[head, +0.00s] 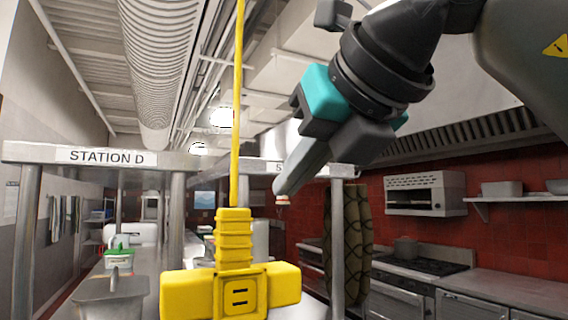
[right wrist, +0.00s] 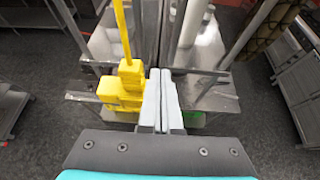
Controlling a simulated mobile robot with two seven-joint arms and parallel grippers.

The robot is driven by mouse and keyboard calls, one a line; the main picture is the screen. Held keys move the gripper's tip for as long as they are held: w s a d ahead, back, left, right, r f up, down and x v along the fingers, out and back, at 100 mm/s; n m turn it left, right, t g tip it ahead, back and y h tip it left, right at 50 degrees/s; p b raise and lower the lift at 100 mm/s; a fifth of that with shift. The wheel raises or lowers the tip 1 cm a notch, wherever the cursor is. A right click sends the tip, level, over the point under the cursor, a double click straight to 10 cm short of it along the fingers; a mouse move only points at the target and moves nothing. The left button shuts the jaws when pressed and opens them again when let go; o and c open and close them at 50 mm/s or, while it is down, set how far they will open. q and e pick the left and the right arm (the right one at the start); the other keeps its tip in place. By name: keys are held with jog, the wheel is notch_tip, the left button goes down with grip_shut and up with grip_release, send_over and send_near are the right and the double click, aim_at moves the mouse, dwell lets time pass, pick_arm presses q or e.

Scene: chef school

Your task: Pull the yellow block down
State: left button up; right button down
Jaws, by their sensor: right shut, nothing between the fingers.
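The yellow block (head: 232,288) hangs at the lower middle of the head view on a yellow cord (head: 238,110) that runs up out of the picture. A socket with two slots shows on its front. It also shows in the right wrist view (right wrist: 120,88), just left of the fingers. My right gripper (head: 281,190) comes in from the upper right, shut and empty. Its fingertips are above and to the right of the block in the head view. In the right wrist view the closed fingers (right wrist: 161,90) look beside the block; I cannot tell whether they touch it. My left gripper is out of view.
A metal shelf frame with a "STATION D" sign (head: 107,156) stands behind the block. A steel counter (head: 90,284) lies below it. At the right are a stove (head: 420,266), a white oven (head: 425,193) and a wall shelf (head: 522,199).

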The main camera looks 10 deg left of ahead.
jog(key=b, duration=0.2)
send_over(272, 289)
jog(key=w, duration=0.3)
jog(key=f, duration=0.6)
jog(key=shift+s+a, duration=0.1)
jog(key=shift+s, duration=0.1)
jog(key=shift+w+a+f+b, duration=0.15)
jog(key=shift+w+f+b, duration=0.1)
jog(key=shift+f+b, duration=0.2)
notch_tip(272, 289, down, 6)
jog(key=b, duration=0.6)
notch_tip(272, 289, down, 8)
jog(key=b, duration=0.8)
jog(key=shift+b, duration=0.35)
